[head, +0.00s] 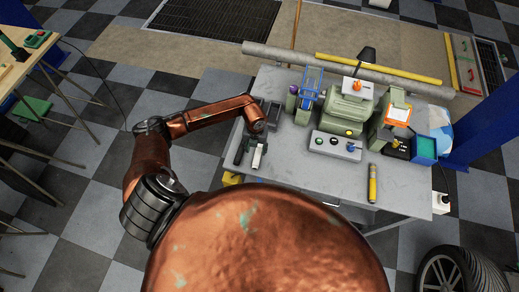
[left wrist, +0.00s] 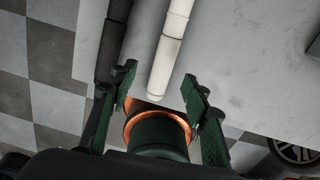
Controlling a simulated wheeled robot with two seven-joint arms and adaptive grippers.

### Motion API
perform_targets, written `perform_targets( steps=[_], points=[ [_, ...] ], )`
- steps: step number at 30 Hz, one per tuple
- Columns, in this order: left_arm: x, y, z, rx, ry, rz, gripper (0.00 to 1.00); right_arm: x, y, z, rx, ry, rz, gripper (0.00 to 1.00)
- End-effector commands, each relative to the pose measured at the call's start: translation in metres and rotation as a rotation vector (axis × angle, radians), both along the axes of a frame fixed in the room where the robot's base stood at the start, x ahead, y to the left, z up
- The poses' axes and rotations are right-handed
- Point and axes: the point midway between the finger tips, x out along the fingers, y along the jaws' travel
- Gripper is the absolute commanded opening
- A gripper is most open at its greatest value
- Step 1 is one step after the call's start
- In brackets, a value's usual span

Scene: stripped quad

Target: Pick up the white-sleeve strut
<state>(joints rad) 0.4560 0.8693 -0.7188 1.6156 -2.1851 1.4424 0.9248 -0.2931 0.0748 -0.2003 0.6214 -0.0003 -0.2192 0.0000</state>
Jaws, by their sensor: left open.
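The white-sleeve strut (head: 258,157) lies near the front left corner of the grey bench. In the left wrist view the white-sleeve strut (left wrist: 169,48) runs up from between my fingertips and leaves at the top edge. A dark strut (left wrist: 113,38) lies roughly parallel on its left. My left gripper (head: 255,142) is small and partly hidden by my wrist in the head view. In the left wrist view my left gripper (left wrist: 159,80) is open, one green finger on each side of the white sleeve's near end. Contact cannot be told. My right gripper is not in view.
A control box (head: 335,146) with buttons, a green machine (head: 350,108) and a yellow tool (head: 372,183) are on the bench to the right. A blue-framed object (head: 311,86) stands behind. Bare bench top (left wrist: 245,75) lies right of the white strut.

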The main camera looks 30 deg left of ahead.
Motion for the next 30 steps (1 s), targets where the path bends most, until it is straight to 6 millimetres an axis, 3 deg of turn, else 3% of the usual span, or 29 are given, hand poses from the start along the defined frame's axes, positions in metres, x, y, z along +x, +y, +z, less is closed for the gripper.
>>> perform_targets(
  steps=[3, 7, 12, 16, 20, 30],
  points=[
    [0.001, -0.002, -0.011, -0.002, 0.002, 0.000, 0.43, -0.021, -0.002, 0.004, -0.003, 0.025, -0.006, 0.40],
    [0.001, -0.006, -0.030, -0.003, 0.003, 0.002, 0.43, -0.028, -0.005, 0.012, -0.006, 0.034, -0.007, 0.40],
    [0.002, -0.005, -0.051, -0.002, -0.001, 0.001, 0.43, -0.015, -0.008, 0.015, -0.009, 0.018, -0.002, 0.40],
    [0.002, -0.005, -0.055, -0.001, 0.000, -0.001, 0.43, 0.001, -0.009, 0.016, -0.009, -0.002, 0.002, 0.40],
    [0.002, -0.005, -0.055, -0.001, -0.001, -0.001, 0.43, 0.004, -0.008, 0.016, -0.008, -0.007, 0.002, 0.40],
    [0.002, -0.005, -0.054, -0.002, -0.002, -0.001, 0.21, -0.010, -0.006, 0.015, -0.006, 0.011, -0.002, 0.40]
  ],
)
